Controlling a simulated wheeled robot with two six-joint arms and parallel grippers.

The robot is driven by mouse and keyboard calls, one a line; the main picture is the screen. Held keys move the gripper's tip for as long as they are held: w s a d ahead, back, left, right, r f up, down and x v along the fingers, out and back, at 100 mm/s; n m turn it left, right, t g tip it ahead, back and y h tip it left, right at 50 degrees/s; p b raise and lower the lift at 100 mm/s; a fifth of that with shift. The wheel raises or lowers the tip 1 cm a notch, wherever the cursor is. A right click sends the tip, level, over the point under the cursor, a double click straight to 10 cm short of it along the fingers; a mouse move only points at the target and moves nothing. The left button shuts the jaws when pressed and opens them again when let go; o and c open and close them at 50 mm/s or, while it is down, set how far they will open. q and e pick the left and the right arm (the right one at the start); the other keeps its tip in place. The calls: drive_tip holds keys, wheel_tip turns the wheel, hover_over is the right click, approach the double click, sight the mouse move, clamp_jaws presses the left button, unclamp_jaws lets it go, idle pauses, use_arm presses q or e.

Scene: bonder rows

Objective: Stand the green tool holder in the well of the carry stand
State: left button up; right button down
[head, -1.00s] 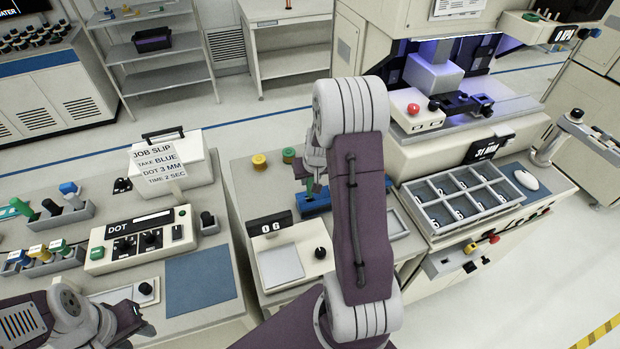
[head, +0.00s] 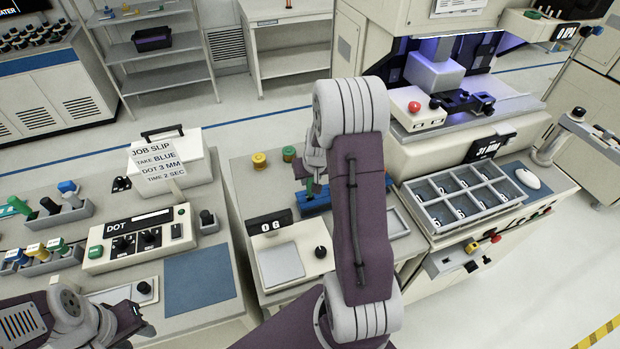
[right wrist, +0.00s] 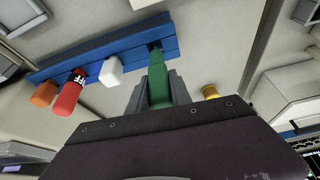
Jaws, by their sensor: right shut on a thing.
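My right gripper (right wrist: 158,92) is shut on the green tool holder (right wrist: 159,80), which stands out between the two grey fingers. In the right wrist view its far end meets the long blue block (right wrist: 110,55); I cannot tell how deep it sits. White, red and orange pieces stand along the same block. I cannot tell whether this block is the carry stand. My left gripper (head: 138,326) is at the lower left, away from it; its opening is unclear.
A yellow spool (head: 260,160) and a green spool (head: 289,154) stand behind the blue block. A scale-like unit (head: 283,262) stands in front. A grey compartment tray (head: 462,230) lies to the right. A blue mat (head: 199,279) lies bare at the left.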

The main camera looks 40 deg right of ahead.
drive_tip(key=shift+f+b, duration=2)
drive_tip(key=shift+f, duration=0.15)
drive_tip(key=c, duration=1.1)
unclamp_jaws()
drive_tip(key=v, duration=0.9)
drive_tip(key=shift+s, duration=0.1)
